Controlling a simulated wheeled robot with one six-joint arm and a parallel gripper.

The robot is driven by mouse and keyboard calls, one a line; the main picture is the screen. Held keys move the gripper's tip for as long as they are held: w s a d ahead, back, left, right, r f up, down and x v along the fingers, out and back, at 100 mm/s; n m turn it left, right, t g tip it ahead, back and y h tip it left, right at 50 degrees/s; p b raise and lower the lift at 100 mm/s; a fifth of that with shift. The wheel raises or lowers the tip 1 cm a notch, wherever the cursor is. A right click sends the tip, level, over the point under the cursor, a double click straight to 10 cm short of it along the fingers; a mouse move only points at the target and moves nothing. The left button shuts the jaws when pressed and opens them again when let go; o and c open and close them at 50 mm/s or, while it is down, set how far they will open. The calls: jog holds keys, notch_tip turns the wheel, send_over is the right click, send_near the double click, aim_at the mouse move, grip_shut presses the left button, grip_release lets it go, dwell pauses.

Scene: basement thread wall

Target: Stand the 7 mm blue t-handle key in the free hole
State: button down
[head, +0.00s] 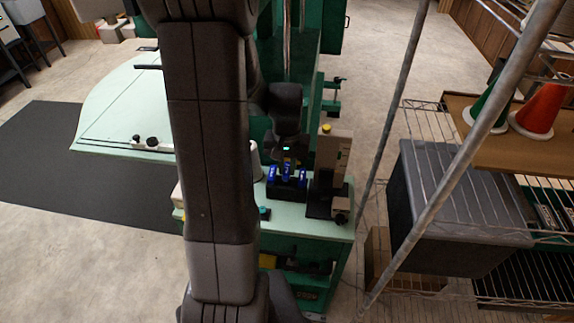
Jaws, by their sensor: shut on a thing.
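Blue t-handle keys show at a small black block (287,192) on the pale green machine top. One blue handle (271,174) is at the left and another (302,175) at the right. A blue t-handle key (287,169) is between them, directly under my gripper (288,160), which is shut on it. I cannot tell whether this key's shaft is in a hole or just above the block. The sizes are too small to read, and the holes are hidden.
My arm covers the left-middle of the view. A beige and black upright device (328,172) stands close right of the block. A white cone (256,160) is to its left. The pale green side table (120,105) is mostly clear. A wire shelf (470,180) stands at the right.

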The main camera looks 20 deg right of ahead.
jog(key=shift+s+f, duration=0.1)
jog(key=shift+f, duration=0.2)
dwell(0.4)
jog(key=shift+f+b, duration=0.65)
jog(key=shift+b, duration=0.1)
jog(key=shift+r, duration=0.1)
jog(key=c, duration=1.3)
grip_release()
jog(key=shift+o, duration=0.2)
jog(key=shift+r, duration=0.15)
notch_tip(320, 180, up, 14)
jog(key=shift+f, duration=0.2)
jog(key=shift+f, duration=0.1)
